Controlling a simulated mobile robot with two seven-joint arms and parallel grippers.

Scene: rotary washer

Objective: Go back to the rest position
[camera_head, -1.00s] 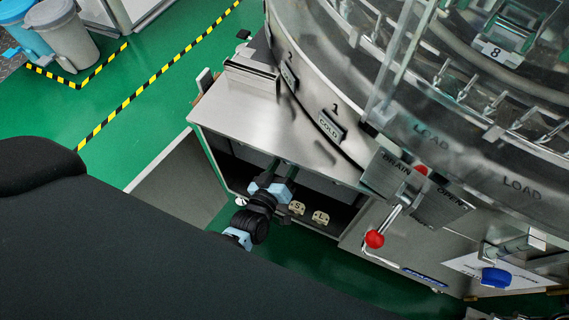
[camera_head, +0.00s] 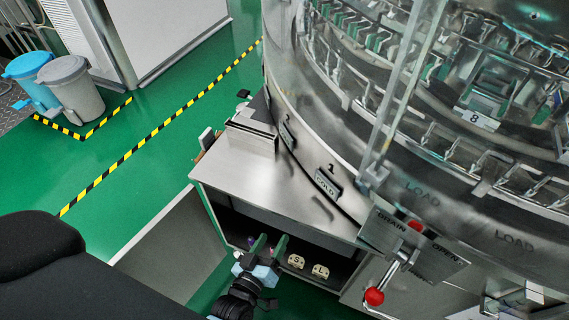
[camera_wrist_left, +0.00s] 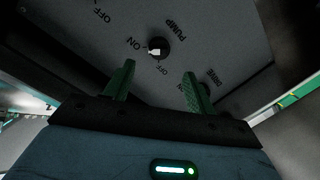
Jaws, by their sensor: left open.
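My left gripper (camera_head: 268,245) shows low in the head view, in front of the open compartment under the steel counter. Its two green fingers stand apart with nothing between them. In the left wrist view the open fingers (camera_wrist_left: 158,84) face a dark panel (camera_wrist_left: 225,40) marked PUMP, DRIVE, ON and OFF. A round knob (camera_wrist_left: 158,47) with a pale pointer sits beyond the gap between the fingers, apart from them. A second knob by DRIVE is partly hidden behind the right finger. My right gripper is not in either view.
The steel counter (camera_head: 245,172) overhangs the compartment, with an open door (camera_head: 178,250) to its left. The washer's drum (camera_head: 340,100) and a red-knobbed lever (camera_head: 375,296) stand to the right. Two pale labelled blocks (camera_head: 296,261) sit inside the compartment. Green floor (camera_head: 160,150) is clear at left.

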